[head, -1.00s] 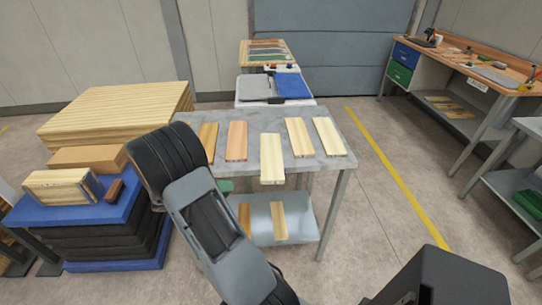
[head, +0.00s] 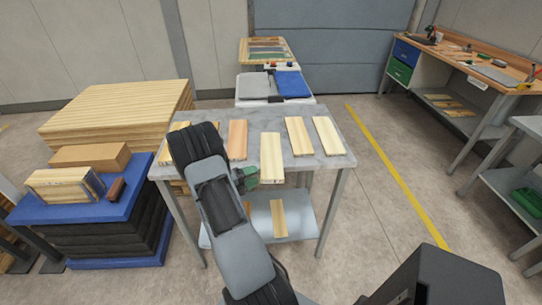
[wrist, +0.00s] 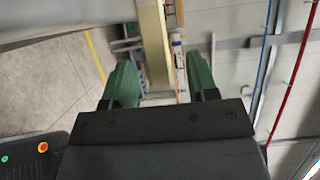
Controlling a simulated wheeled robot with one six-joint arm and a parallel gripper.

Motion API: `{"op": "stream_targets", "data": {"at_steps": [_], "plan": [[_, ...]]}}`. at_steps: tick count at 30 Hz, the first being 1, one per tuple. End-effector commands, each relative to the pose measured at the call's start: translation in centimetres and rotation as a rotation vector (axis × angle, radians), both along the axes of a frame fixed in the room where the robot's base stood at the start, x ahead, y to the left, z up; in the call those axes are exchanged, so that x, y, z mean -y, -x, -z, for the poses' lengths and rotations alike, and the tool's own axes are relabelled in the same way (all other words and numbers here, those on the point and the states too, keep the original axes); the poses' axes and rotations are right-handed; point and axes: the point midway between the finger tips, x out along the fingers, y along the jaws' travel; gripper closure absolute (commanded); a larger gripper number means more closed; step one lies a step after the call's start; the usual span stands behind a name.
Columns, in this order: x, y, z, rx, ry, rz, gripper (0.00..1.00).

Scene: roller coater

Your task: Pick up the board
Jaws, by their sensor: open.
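Several pale and reddish wooden boards lie in a row on the grey table. The middle pale board (head: 272,155) juts past the table's front edge. My gripper (head: 246,178), with green fingers, is just left of this board's front end, partly hidden by my arm in the head view. In the wrist view my gripper (wrist: 161,78) is open, with a finger on each side of the picture. A board seen along its narrow edge (wrist: 152,40) appears between the fingers. I see no contact, and its depth relative to the fingertips is hard to tell.
The grey table (head: 335,165) has a lower shelf (head: 300,222) with boards on it. A blue-topped stack (head: 90,213) with wooden pieces stands left, before a large timber stack (head: 120,112). A workbench (head: 490,75) is at right. Floor right of the table is clear.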

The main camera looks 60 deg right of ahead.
Motion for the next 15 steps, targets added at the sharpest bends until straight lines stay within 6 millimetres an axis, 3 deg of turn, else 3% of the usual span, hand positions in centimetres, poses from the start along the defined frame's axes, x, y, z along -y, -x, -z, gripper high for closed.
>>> {"op": "stream_targets", "data": {"at_steps": [9, 15], "plan": [[3.3, 1.9, 0.3, -0.001, -0.001, 0.003, 0.47], [4.5, 2.5, 0.5, 0.001, -0.001, 0.0, 0.47]]}}
